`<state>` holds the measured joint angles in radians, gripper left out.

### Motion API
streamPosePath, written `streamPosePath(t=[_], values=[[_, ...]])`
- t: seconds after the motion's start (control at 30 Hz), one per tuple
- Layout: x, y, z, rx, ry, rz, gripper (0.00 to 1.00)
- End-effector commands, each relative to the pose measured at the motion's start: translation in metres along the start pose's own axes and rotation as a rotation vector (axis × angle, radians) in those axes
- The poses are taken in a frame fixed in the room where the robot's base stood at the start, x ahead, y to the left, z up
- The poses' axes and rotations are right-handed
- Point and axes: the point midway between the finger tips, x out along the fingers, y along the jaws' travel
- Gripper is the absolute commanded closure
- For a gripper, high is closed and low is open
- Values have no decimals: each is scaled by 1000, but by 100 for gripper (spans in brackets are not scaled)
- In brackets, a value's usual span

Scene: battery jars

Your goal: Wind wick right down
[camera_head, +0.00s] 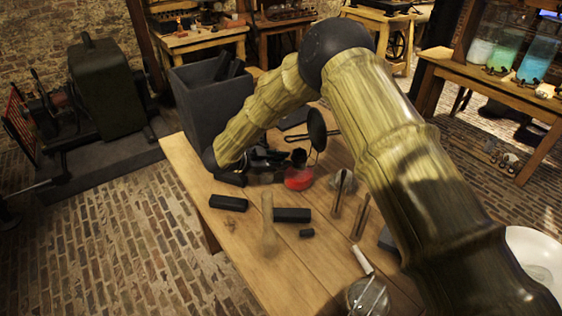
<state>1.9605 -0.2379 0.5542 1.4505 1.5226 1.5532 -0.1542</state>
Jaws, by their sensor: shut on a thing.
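A small lamp with a red glowing base (298,180) stands on the wooden table, right beside my gripper. Its upper part is dark, and a dark round disc on a stem (316,130) rises behind it. My gripper (275,168) is dark and low over the table, at the left side of the lamp. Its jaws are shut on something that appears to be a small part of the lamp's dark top. The wick and its knob are too small and dark to make out, and the fingertips blend into the lamp.
Black blocks (292,215) and a clear glass chimney-like piece (268,225) lie or stand in front on the table (200,172). Metal rods (360,216) and a glass vessel (368,297) are to the right and front. A dark bin (200,110) stands behind left.

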Motion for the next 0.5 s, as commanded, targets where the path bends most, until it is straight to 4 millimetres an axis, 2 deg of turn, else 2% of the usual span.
streamPosePath(t=[0.03, 0.1, 0.5], values=[[0, 0, 0, 0, 0, 0, 80], [0, 0, 0, 1, 0, -1, 72], [-6, 0, 0, 1, -1, -1, 72]])
